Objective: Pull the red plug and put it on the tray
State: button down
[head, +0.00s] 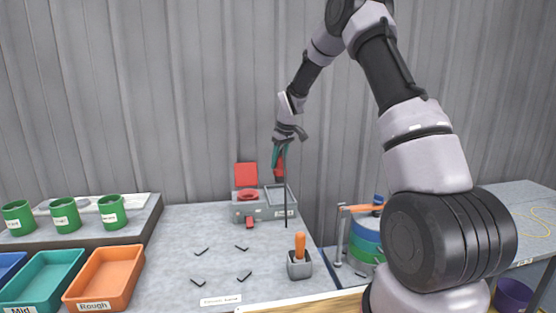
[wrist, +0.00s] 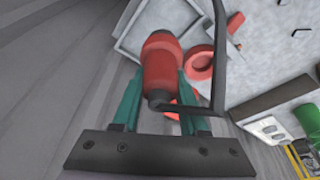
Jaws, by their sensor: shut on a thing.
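My gripper (head: 281,156) is shut on the red plug (head: 280,166), with its teal fingers on both sides. It holds the plug in the air above the grey box (head: 262,214). In the wrist view the plug (wrist: 163,65) sits between the fingers (wrist: 158,100). A thin dark bent rod (wrist: 217,50) meets the plug's near end; a thin dark upright line (head: 286,206) shows below the plug in the head view. The box's right part is an open shallow grey tray (head: 292,198); its inside is partly hidden. A red ring (head: 248,195) lies on the box's left part.
A red upright panel (head: 246,175) stands behind the ring. An orange-handled tool (head: 299,246) stands in a grey holder in front. Several black corner marks lie on the table (head: 185,228). Orange (head: 106,277) and teal bins stand left, green cups behind. An orange-armed stand (head: 352,212) is at right.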

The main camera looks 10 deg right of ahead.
aim_at(279, 178)
jog(key=shift+f, duration=3.65)
jog(key=shift+f, duration=0.15)
jog(key=shift+c, duration=1.8)
grip_release()
jog(key=v, duration=1)
jog(key=shift+s+r, duration=0.1)
jog(key=shift+r, duration=0.3)
jog(key=s+d+r+m+t, duration=0.25)
jog(key=s+r+m, duration=0.25)
jog(key=s+r, duration=1.35)
jog(key=s+d+r+m+t, duration=0.1)
jog(key=s+r+m, duration=0.1)
jog(key=s, duration=0.8)
jog(key=s+d+r+m+t, duration=0.1)
jog(key=s+m, duration=0.3)
jog(key=s, duration=0.6)
jog(key=shift+r, duration=0.45)
